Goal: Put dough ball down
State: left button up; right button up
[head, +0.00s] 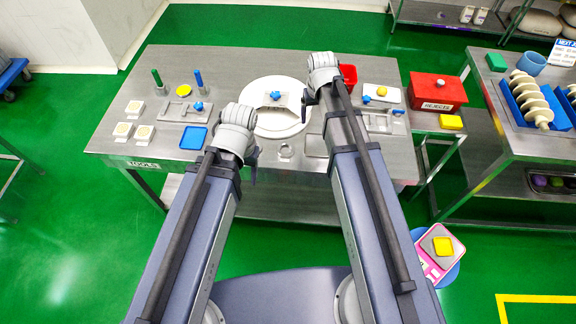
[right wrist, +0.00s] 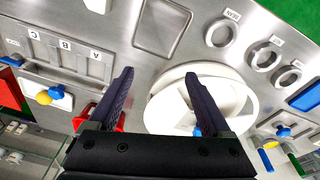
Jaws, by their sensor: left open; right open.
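A small yellow ball (head: 382,90), which looks like the dough ball, sits on a white square plate (head: 394,97) at the right of the steel table. It also shows at the left of the right wrist view (right wrist: 43,97), beside a blue knob. My right gripper (head: 307,100) is left of that plate, near the right edge of the white round disc (head: 270,127). In the right wrist view my right gripper (right wrist: 158,78) is open, with nothing between its fingers. My left gripper (head: 253,160) is near the table's front, below the disc; its fingers are small and partly hidden.
A red bin (head: 348,74) stands just right of my right gripper. A red box labelled REJECTS (head: 437,90) is at the table's right end. A blue tray (head: 193,138) and several fixtures with blue knobs are at left. A second table (head: 520,140) stands at right.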

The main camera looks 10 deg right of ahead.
jog(key=s+a+n+g, duration=0.1)
jog(key=s+a, duration=0.5)
jog(key=s, duration=0.3)
jog(key=s+a+n+g+h, duration=0.1)
jog(key=s+a+n, duration=0.1)
jog(key=s+a, duration=0.3)
jog(key=s, duration=0.4)
jog(key=shift+s+a, duration=0.3)
jog(key=shift+a, duration=0.1)
jog(key=shift+c, duration=0.3)
